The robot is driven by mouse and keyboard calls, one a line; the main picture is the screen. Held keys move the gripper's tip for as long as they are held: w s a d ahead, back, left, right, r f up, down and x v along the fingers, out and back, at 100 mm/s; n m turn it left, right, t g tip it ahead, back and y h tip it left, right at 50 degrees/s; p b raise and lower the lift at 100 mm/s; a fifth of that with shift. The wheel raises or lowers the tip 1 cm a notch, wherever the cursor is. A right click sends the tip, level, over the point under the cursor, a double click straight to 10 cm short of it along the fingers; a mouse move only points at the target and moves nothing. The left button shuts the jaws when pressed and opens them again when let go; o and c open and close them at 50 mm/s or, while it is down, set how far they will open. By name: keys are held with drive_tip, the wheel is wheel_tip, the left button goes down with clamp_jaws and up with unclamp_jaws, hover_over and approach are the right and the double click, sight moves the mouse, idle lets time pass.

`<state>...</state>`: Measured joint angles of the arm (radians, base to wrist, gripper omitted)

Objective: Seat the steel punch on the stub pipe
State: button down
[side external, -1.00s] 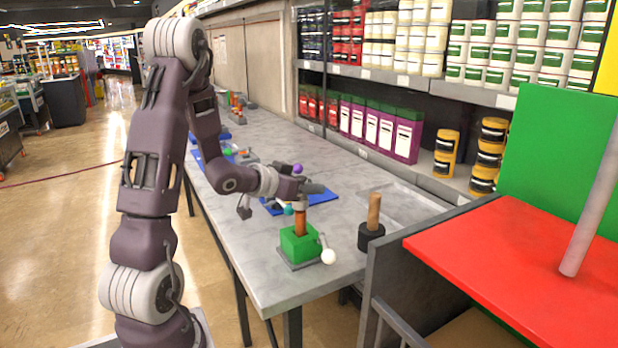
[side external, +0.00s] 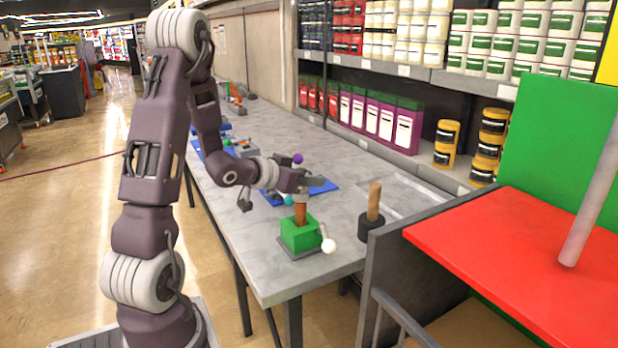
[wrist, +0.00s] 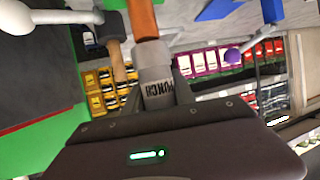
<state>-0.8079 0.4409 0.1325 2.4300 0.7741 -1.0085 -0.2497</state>
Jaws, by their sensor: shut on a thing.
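The steel punch (wrist: 157,92) is a grey cylinder lettered "PUNCH" in the wrist view, gripped between my gripper's fingers (wrist: 160,95). The stub pipe (side external: 301,214) is copper-coloured and stands upright on a green block (side external: 300,235). In the wrist view the pipe (wrist: 142,18) is in line with the punch's narrower end, and the two appear to meet. I cannot tell whether the punch is inside the pipe or only against it. In the side view my gripper (side external: 303,190) is directly above the pipe and hides most of the punch.
A white-knobbed lever (side external: 328,246) sticks out from the green block. A mallet with a wooden handle (side external: 374,200) stands to the right, beside a clear tray (side external: 400,190).

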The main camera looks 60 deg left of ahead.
drive_tip(key=shift+f, duration=0.15)
drive_tip(key=shift+f, duration=0.65)
drive_tip(key=shift+f, duration=0.45)
idle(0.8)
drive_tip(key=c, duration=0.9)
unclamp_jaws()
drive_tip(key=shift+c, duration=0.2)
wheel_tip(320, 180, up, 9)
idle(0.4)
